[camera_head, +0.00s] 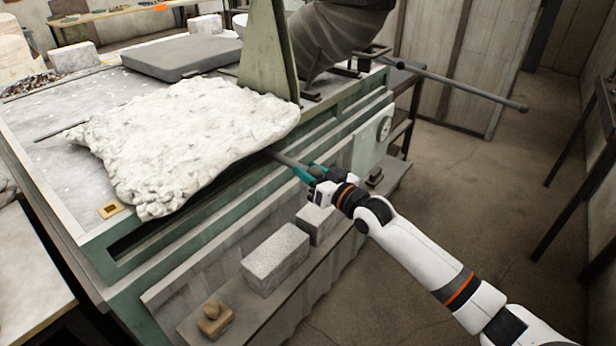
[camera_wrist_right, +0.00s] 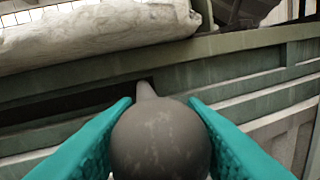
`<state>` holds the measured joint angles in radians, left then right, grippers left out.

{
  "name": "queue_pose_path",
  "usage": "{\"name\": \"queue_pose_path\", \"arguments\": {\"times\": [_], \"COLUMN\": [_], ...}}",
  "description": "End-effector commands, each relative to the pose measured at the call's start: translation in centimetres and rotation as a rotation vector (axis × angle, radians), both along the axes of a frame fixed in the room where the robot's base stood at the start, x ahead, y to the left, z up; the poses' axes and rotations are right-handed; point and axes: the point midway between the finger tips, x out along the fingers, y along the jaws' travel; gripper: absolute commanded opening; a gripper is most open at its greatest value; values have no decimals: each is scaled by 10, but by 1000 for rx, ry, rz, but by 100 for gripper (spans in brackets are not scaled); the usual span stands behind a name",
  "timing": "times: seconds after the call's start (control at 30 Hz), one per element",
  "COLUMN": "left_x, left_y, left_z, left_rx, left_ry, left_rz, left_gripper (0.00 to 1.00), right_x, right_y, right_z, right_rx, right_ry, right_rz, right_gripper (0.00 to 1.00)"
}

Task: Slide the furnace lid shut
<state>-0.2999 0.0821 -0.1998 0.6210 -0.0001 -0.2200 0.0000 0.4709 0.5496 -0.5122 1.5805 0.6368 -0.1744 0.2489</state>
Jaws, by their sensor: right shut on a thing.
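My right gripper (camera_head: 308,172) is at the near side of the green furnace body (camera_head: 140,270). It is shut on a dark handle rod (camera_head: 287,159) that comes out of the furnace side below a rough white blanket (camera_head: 180,135). In the right wrist view the rod's round knob (camera_wrist_right: 160,140) sits between the two teal fingers, and the rod runs toward a dark slot (camera_wrist_right: 60,108). The blanket hangs over the furnace's edge. I cannot see the lid itself for certain; what lies under the blanket is hidden. My left gripper is not in view.
A grey slab (camera_head: 185,57) lies on the furnace top behind the blanket. Pale bricks (camera_head: 276,258) and a small tan block (camera_head: 214,318) lie on the ledge below. A long rod (camera_head: 460,83) sticks out at the upper right. The floor at right is open.

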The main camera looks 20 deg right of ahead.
Motion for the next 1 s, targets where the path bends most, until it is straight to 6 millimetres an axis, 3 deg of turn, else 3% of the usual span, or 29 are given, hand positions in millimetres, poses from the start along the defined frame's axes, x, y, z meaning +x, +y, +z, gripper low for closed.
{"name": "queue_pose_path", "arguments": {"times": [0.27,0.3,0.43,0.77,1.0], "left_x": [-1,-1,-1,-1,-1], "left_y": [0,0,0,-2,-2], "left_z": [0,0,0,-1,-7], "left_rx": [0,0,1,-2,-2], "left_ry": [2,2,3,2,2], "left_rz": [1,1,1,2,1], "left_gripper": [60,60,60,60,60], "right_x": [1,1,1,-3,-38], "right_y": [-3,-4,-3,-4,-21], "right_z": [0,0,1,-1,-4], "right_rx": [-3,-4,-4,-3,-5], "right_ry": [1,1,1,2,3], "right_rz": [-6,-7,-6,-4,-4], "right_gripper": [0,39,59,59,59]}}
